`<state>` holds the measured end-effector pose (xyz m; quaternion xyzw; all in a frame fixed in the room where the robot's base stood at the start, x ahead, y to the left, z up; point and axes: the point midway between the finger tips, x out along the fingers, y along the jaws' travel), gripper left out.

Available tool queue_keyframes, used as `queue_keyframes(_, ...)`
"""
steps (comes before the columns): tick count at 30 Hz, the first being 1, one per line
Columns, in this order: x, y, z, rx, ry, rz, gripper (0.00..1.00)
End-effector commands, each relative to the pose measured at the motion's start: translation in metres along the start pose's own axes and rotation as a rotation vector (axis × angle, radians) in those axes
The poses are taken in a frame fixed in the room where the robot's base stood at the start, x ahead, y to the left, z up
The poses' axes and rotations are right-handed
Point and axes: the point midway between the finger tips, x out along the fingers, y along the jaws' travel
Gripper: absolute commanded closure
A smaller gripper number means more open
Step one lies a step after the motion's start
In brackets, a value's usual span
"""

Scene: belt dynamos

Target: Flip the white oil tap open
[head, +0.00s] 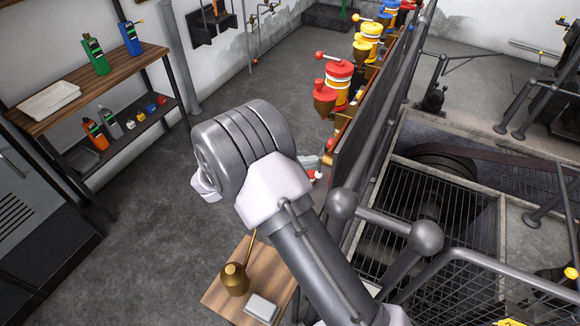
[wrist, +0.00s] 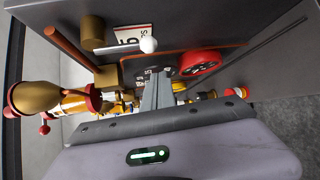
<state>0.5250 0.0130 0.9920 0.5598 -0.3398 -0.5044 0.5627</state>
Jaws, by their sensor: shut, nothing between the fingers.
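In the wrist view a small white ball knob (wrist: 148,45), which looks like the white oil tap's, stands out against the dark panel beside a white label. My gripper (wrist: 157,80) is shut and empty. Its fingertips appear just below the white knob in the picture; I see a gap there and cannot judge the depth. A brass cylinder (wrist: 92,33) is left of the knob, and a red handwheel (wrist: 200,63) is to its right. In the head view my arm hides most of the gripper and this spot.
Red-topped oil cups (head: 338,78) and yellow ones (head: 370,30) line the dark panel. A brown rod (wrist: 68,48) crosses near the brass cylinder. A wooden stool (head: 222,292) bears an oil can (head: 235,280). The floor (head: 150,215) at left is open.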

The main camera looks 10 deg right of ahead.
Motion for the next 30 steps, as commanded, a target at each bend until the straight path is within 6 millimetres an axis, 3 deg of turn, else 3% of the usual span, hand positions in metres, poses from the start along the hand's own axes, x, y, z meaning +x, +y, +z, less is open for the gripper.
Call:
queue_keyframes(3,-0.008,-0.001,0.017,0.000,0.005,0.000,1.00)
queue_keyframes(9,-0.013,0.001,0.029,0.000,0.004,0.000,1.00)
queue_keyframes(30,-0.017,0.001,0.032,-0.040,0.004,-0.052,1.00)
